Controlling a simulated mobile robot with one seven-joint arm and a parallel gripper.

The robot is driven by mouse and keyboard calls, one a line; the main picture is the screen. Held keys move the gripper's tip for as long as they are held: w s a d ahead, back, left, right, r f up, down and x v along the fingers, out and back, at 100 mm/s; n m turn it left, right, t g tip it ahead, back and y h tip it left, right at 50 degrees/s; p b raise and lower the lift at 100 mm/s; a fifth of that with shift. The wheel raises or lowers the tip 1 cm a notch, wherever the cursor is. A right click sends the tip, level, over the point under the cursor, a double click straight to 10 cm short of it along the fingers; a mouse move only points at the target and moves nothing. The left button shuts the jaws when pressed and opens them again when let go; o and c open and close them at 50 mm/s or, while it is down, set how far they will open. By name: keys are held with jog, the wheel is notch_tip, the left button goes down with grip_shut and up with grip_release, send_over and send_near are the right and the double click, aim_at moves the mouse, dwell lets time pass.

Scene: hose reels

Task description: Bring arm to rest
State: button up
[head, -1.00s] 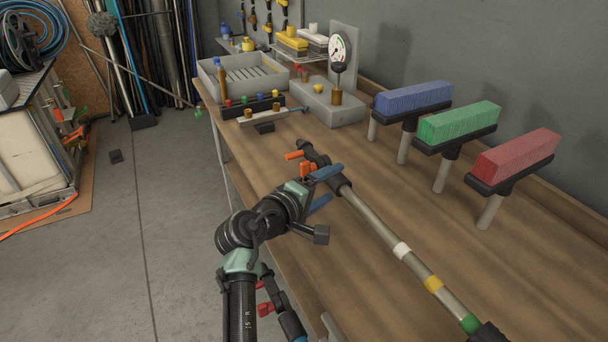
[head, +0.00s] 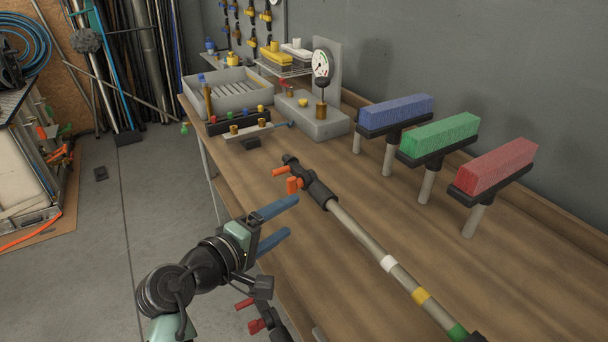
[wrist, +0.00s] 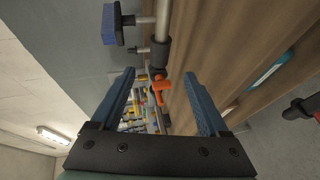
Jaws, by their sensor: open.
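My gripper (head: 282,224) is at the left front edge of the workbench (head: 400,240) in the head view. Its two blue fingers are apart with nothing between them. In the wrist view my gripper (wrist: 165,98) is also open, and the orange lever of the lance shows beyond the fingertips. The lance (head: 375,249), a metal tube with white, yellow and green bands, lies along the bench to the right of the fingers, apart from them. Its orange lever (head: 294,184) is at its far end, near a black grip.
Blue (head: 396,111), green (head: 439,134) and red (head: 496,166) brushes stand along the wall side. A pressure gauge (head: 321,66) on a grey block and a grey tray (head: 232,91) are at the far end. Open floor (head: 100,240) lies left of the bench.

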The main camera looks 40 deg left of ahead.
jog(key=w+d+r+m+t+y, duration=0.15)
jog(key=w+d+r+m, duration=0.3)
jog(key=d+r, duration=0.55)
jog(key=w+d+r+m+t, duration=0.3)
jog(key=d+r+m, duration=0.35)
jog(key=r, duration=0.75)
jog(key=s+d+r+m+t+h+p, duration=0.1)
jog(key=s+d+r+m+t, duration=0.25)
jog(key=s+d+r, duration=0.6)
jog(key=s+d+r+m+t+h+p, duration=0.1)
jog(key=s+d+r+m+t, duration=0.3)
jog(key=d+r, duration=0.55)
jog(key=a+r+p, duration=0.3)
jog(key=r+p, duration=0.9)
jog(key=r, duration=0.1)
jog(key=shift+a+r+n, duration=0.2)
jog(key=shift+n, duration=0.25)
jog(key=shift+w, duration=0.1)
